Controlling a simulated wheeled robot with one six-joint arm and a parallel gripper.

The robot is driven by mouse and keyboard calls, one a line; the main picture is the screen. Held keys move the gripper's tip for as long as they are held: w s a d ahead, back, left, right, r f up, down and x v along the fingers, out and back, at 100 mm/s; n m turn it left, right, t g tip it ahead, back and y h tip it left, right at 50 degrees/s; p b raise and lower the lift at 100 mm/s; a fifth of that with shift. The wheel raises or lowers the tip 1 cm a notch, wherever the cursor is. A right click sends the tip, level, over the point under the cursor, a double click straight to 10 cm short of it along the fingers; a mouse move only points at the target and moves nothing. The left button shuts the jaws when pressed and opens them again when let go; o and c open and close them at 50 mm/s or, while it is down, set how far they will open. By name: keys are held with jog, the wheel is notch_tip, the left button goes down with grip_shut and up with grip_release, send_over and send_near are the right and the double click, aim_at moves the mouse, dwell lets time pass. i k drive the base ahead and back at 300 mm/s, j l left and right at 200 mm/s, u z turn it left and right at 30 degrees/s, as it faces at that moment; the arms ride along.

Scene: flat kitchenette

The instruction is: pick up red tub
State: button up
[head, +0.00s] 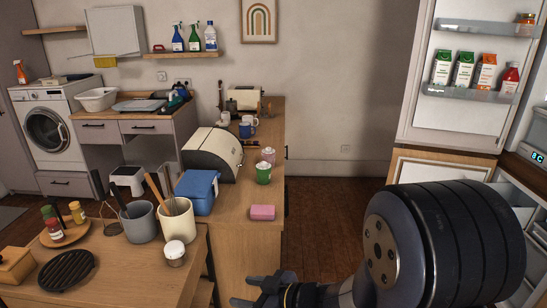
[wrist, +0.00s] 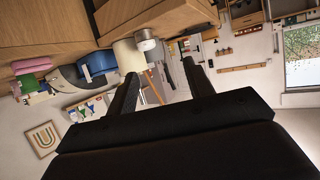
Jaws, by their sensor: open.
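I cannot pick out a red tub for certain in either view. A pink-lidded tub (head: 268,155) stands on the counter behind a green cup (head: 263,174), but it looks pink rather than red. My gripper (head: 262,290) is low in the head view, in front of the counter and right of the near table. In the wrist view my gripper (wrist: 160,86) has its two dark fingers apart with nothing held between them.
An open fridge door (head: 465,125) is at right. Wooden floor between is clear.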

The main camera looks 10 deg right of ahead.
aim_at(268, 156)
jog(key=i+l, duration=0.25)
jog(key=l, duration=0.15)
jog(key=i+l+u, duration=0.1)
jog(key=i+l, duration=0.15)
jog(key=l, duration=0.15)
jog(key=i+l, duration=0.25)
jog(key=l, duration=0.15)
jog(key=i+l, duration=0.25)
jog(key=l, duration=0.2)
jog(key=i+l+u, duration=0.1)
jog(key=i+l, duration=0.15)
jog(key=l, duration=0.15)
jog(key=i+j, duration=0.1)
jog(key=i, duration=0.6)
jog(key=i+j+u, duration=0.15)
jog(key=i, duration=0.55)
